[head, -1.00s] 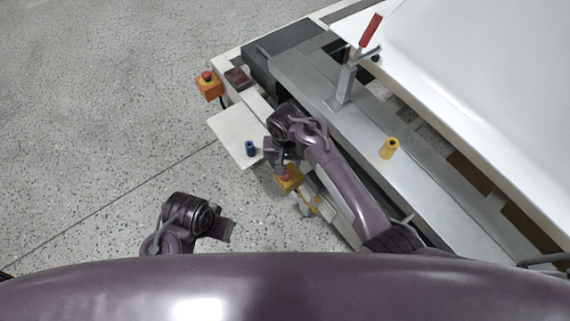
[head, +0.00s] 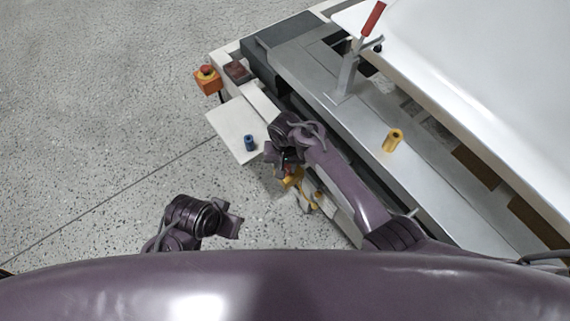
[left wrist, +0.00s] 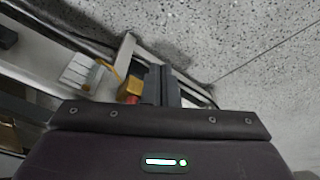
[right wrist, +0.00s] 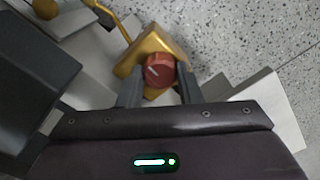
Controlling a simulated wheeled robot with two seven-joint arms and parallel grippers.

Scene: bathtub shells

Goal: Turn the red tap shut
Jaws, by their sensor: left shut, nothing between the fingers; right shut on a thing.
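The red tap (right wrist: 158,70) is a round red knob with a pale mark, on a yellow body (right wrist: 150,44), in the right wrist view. My right gripper (right wrist: 158,82) is shut on the red tap, one finger on each side. In the head view my right gripper (head: 287,164) largely hides the knob; part of the yellow body (head: 293,178) shows below it. My left gripper (head: 232,225) is apart from the tap, over the floor. In the left wrist view its fingers (left wrist: 162,84) are together and empty, with a yellow and red piece (left wrist: 133,88) beyond them.
A blue cylinder (head: 249,142) stands on a white plate (head: 226,124) left of my right gripper. An orange box with a red button (head: 207,79), a red-handled lever (head: 371,20) and a yellow cylinder (head: 393,139) are nearby. The white tub (head: 470,80) fills the right. Floor is clear at left.

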